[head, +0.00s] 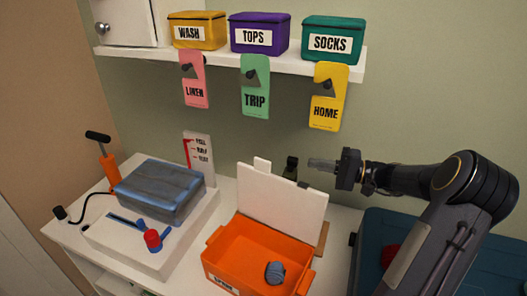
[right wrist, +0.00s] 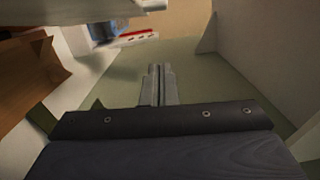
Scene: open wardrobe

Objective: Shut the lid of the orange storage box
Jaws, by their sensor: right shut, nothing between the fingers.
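The orange storage box (head: 225,262) stands on the white counter, open, with a grey-blue rolled bundle (head: 275,271) inside. Its white lid (head: 280,205) stands up at the back edge, leaning slightly back. My right gripper (head: 316,163) is shut and empty, in the air above and behind the lid's top right corner, with a visible gap to it. In the right wrist view its fingers (right wrist: 160,84) are together with nothing between them. My left gripper is not in view.
Hanging tags, such as the yellow one (head: 328,95), hang from the shelf above. A blue container (head: 490,240) is at right.

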